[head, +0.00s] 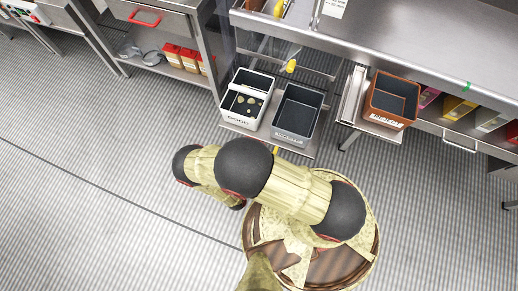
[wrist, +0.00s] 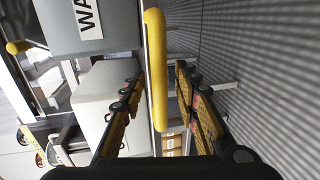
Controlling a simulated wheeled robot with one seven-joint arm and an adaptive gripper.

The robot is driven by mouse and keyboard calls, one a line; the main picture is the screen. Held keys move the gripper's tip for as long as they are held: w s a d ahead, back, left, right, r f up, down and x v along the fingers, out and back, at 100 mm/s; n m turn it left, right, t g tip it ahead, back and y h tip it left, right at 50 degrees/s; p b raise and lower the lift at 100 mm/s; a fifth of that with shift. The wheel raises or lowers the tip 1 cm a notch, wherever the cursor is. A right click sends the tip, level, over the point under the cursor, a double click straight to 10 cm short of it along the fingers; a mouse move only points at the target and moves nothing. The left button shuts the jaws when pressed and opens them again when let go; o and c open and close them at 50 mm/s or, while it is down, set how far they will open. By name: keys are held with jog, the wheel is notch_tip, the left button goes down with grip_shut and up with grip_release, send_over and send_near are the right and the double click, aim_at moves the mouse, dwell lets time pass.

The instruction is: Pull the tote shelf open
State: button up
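The low tote shelf (head: 312,152) holds a white tote (head: 236,116) with a few pale round pieces in it and a dark grey tote (head: 292,128). A small yellow bit (head: 275,150) shows at its front edge beside my arm. In the wrist view, a long yellow handle (wrist: 155,70) runs up and down along the shelf's edge. My gripper (wrist: 160,76) is open, with one finger on each side of the handle and visible gaps. I cannot tell how deep the handle sits between the fingers. In the head view my arm hides the gripper.
A brown tote (head: 391,100) stands on a separate shelf to the right. A steel counter (head: 430,45) is above the totes. Red containers (head: 181,57) sit on a shelf at upper left. The striped floor (head: 90,190) in front is clear.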

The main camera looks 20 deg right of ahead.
jog(key=shift+a, duration=0.1)
jog(key=v, duration=1.1)
jog(key=shift+s+a, duration=0.2)
jog(key=shift+s, duration=0.2)
dwell(0.3)
